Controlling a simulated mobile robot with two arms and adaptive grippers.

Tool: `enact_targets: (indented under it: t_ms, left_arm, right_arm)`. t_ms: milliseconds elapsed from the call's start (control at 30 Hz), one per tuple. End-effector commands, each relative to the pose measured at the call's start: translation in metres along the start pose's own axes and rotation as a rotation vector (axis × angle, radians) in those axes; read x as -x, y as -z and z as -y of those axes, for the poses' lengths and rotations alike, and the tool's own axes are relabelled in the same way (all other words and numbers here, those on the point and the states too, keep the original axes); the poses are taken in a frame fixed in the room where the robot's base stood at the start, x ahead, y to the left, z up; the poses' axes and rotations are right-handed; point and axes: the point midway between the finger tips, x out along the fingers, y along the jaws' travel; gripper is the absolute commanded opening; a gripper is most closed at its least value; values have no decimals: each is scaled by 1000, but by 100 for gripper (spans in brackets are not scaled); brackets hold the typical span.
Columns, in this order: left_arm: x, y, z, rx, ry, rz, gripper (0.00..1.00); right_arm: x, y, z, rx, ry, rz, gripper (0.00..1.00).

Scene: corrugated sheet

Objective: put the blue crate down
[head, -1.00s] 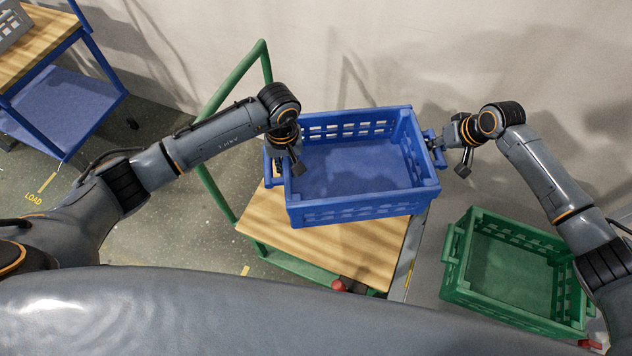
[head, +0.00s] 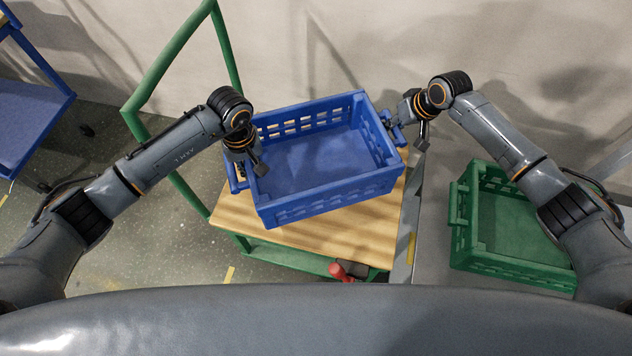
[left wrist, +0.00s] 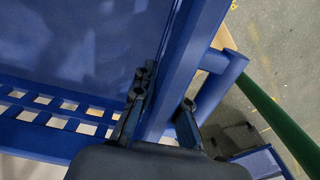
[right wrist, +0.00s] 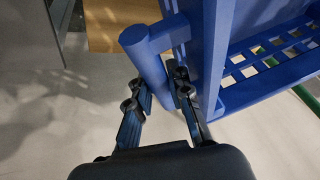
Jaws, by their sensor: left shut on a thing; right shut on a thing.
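The blue crate (head: 325,206) is empty and upright, and sits over the wooden top of the green trolley, turned a little relative to it. Whether its bottom touches the wood cannot be told. My left gripper (head: 240,172) is shut on its left side; in the left wrist view the fingers (left wrist: 160,112) straddle the crate's side wall. My right gripper (head: 396,122) is shut on the handle at its right side; in the right wrist view the fingers (right wrist: 160,95) are on either side of the handle bar (right wrist: 150,60). The trolley's wooden top (head: 345,235) shows in front of the crate.
A green crate (head: 512,262) stands to the right, partly behind my right arm. The trolley's green push frame (head: 160,70) rises at the left. A red part (head: 345,270) is at the trolley's front. A blue shelf unit (head: 28,120) is far left, and a wall is behind.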

Motion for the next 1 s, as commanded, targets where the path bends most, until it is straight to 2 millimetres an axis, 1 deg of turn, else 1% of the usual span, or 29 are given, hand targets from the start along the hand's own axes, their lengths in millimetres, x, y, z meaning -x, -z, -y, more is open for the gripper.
enact_targets:
  t_ms: [200, 467, 667, 1000]
  left_arm:
    - [2, 1, 1, 1, 2, -1, 0]
    - [-2, 1, 1, 2, 2, -1, 0]
    - [-10, 1, 1, 2, 2, -1, 0]
    - [-29, 1, 1, 2, 2, -1, 0]
  right_arm:
    - [2, 2, -1, 0, -1, -4, 0]
    - [-1, 1, -1, -1, -1, -4, 0]
    - [-8, -2, -3, 0, -1, -4, 0]
    - [-26, -9, -7, 0, -2, -4, 0]
